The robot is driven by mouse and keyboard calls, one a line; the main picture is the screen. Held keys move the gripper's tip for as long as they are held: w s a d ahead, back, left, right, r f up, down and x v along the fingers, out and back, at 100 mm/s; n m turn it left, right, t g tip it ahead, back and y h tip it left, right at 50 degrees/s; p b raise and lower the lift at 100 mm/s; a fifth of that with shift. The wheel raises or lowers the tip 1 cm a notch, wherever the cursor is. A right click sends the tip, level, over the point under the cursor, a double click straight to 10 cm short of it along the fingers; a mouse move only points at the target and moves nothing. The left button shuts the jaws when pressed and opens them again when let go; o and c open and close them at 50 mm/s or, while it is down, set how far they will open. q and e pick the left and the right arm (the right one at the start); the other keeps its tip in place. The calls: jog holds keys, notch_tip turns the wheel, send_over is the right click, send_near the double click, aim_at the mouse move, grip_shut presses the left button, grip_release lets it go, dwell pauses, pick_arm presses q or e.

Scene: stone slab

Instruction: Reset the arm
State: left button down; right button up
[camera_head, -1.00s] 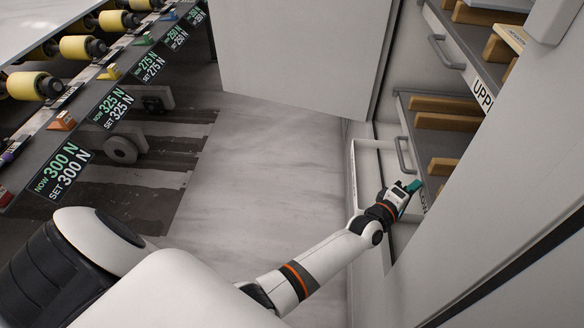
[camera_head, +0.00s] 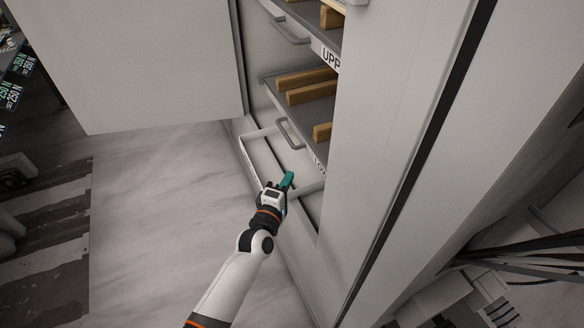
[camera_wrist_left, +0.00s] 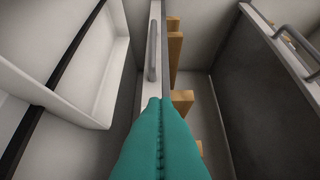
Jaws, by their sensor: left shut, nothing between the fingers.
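My left gripper (camera_head: 287,181) has teal fingers pressed together with nothing between them. It is at the cabinet's lower opening, just below the lower drawer's handle (camera_head: 289,133). In the left wrist view the shut teal fingers (camera_wrist_left: 160,140) point toward a grey handle (camera_wrist_left: 152,50) on a drawer front, with a gap that I cannot judge. My left arm (camera_head: 235,275) reaches up from the bottom of the head view. My right gripper does not show in these frames.
The cabinet's white door (camera_head: 130,60) stands open at the left. The upper drawer (camera_head: 303,14) and lower drawer (camera_head: 265,82) are pulled out and hold wooden blocks (camera_head: 312,92). Dark cables (camera_head: 530,245) lie at the lower right. The pale floor (camera_head: 165,200) is clear.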

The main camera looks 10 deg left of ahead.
pick_arm(q)
jog(key=v, duration=0.4)
jog(key=shift+a, duration=0.15)
jog(key=s+a+f+m+g+p, duration=0.1)
jog(key=s+a+f+m+g, duration=0.15)
jog(key=s+f, duration=0.4)
jog(key=s+a+f+m+g+y+p, duration=0.1)
jog(key=s+f+m+g, duration=0.25)
jog(key=f, duration=0.65)
jog(key=s+a+f+m+g+p, duration=0.1)
jog(key=s+f+m+g+p, duration=0.15)
jog(key=s+f, duration=0.4)
jog(key=s+a+f+m+g+y, duration=0.1)
jog(key=s+f, duration=0.4)
jog(key=s, duration=0.5)
jog(key=s+a+f+m+g+y+p, duration=0.1)
jog(key=s+a+f+m+g, duration=0.3)
jog(key=s, duration=0.6)
jog(key=s+a+f+m+g+y+p, duration=0.1)
jog(key=s+a+f+m+g, duration=0.2)
jog(key=s, duration=0.7)
notch_tip(320, 180, down, 3)
jog(key=shift+s+a+r+m, duration=0.1)
jog(key=shift+s+a+m, duration=0.2)
jog(key=shift+a+m, duration=0.45)
